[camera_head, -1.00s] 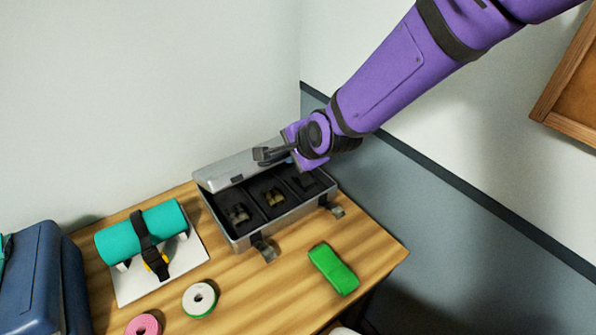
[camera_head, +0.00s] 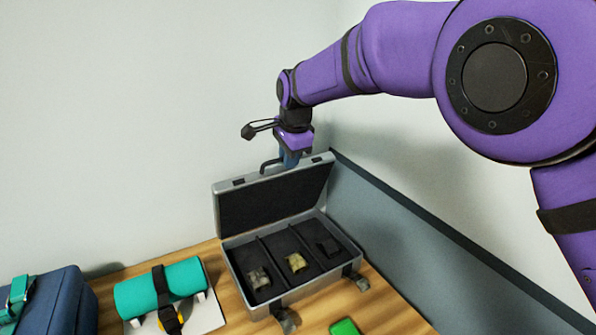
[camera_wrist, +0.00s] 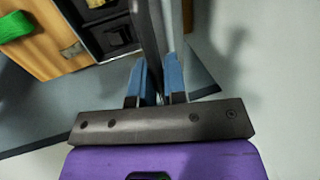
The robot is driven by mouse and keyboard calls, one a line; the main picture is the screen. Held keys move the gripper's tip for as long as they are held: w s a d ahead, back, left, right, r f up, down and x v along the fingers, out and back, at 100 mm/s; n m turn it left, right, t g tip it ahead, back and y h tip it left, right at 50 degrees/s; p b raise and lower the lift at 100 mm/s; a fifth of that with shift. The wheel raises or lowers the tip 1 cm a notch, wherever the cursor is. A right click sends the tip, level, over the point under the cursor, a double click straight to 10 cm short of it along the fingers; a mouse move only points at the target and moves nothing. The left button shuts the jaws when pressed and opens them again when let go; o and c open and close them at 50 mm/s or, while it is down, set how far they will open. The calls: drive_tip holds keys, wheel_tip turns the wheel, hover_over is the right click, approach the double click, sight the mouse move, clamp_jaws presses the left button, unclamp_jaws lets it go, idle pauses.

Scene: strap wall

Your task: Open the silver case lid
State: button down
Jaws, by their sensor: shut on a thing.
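The silver case (camera_head: 300,293) stands on the wooden table with its lid (camera_head: 275,200) raised steeply at the back, dark lining facing out. Its dark handle (camera_head: 268,165) sticks up from the lid's top edge. My gripper (camera_head: 290,160) is at that top edge, right of the handle, shut on the lid. In the wrist view my blue fingertips (camera_wrist: 159,78) sit on either side of the lid's grey edge (camera_wrist: 150,30). The case's compartments hold rolled straps, one greyish (camera_head: 258,279), one tan (camera_head: 296,263), one black (camera_head: 328,247). Two latches (camera_head: 358,281) show at the front.
A teal roll (camera_head: 160,288) with a black strap rests on a white stand left of the case. A blue case (camera_head: 60,300) is at the far left. A green block (camera_head: 345,327) lies in front. Walls are close behind and to the right.

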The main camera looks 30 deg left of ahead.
drive_tip(key=w+a+r, duration=0.1)
drive_tip(key=w+a, duration=0.3)
drive_tip(key=a, duration=0.3)
drive_tip(key=shift+w+a, duration=0.2)
drive_tip(key=shift+w, duration=0.1)
idle(0.5)
drive_tip(key=c, duration=1.2)
unclamp_jaws()
drive_tip(key=shift+w, duration=0.15)
drive_tip(key=shift+c, duration=0.2)
drive_tip(key=shift+a, duration=0.1)
drive_tip(key=v, duration=1.1)
